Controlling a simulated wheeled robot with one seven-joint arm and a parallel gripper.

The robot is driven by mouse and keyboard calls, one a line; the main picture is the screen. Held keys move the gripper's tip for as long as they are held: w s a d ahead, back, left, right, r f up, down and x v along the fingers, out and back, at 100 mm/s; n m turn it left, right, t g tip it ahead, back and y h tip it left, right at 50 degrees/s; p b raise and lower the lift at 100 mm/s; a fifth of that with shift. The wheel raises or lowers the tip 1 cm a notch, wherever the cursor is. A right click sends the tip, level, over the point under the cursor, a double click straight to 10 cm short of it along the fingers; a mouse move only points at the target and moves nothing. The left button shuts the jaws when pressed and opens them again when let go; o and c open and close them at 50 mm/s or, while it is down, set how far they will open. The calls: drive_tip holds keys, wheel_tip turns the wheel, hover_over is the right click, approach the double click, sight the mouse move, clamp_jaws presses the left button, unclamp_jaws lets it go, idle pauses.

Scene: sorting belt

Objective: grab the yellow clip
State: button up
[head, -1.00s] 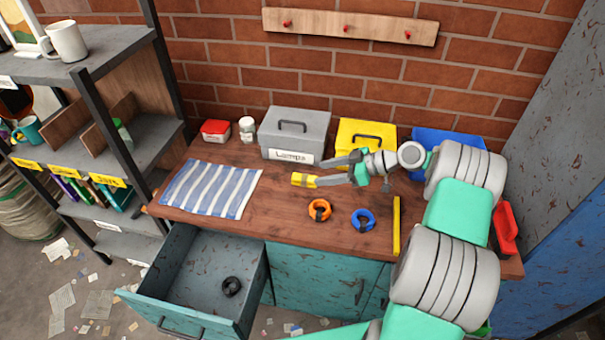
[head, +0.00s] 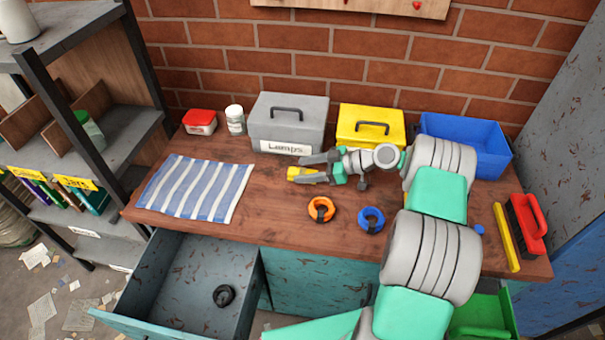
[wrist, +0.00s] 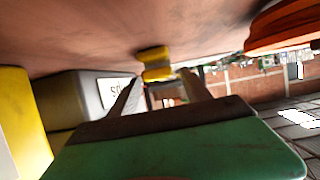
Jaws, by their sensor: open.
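The yellow clip (head: 301,174) lies on the wooden workbench (head: 285,225), partly covered by my gripper in the head view. My gripper (head: 308,167) is open, low over the bench, pointing left, with its fingers at the clip. In the wrist view the clip (wrist: 155,64) shows just beyond and between the two spread fingertips (wrist: 156,88). I cannot tell whether the fingers touch it.
Behind stand a grey box (head: 288,122) labelled Lamps, a yellow box (head: 370,128) and a blue bin (head: 465,145). Orange (head: 321,210) and blue (head: 371,219) rings lie in front. A striped cloth (head: 195,188) lies left. An open drawer (head: 190,285) juts out in front.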

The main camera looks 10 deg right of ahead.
sight(298, 171)
drive_tip(key=x, duration=0.3)
drive_tip(key=shift+a, duration=0.15)
drive_tip(key=shift+s, duration=0.1)
drive_tip(key=shift+c, duration=0.5)
clamp_jaws()
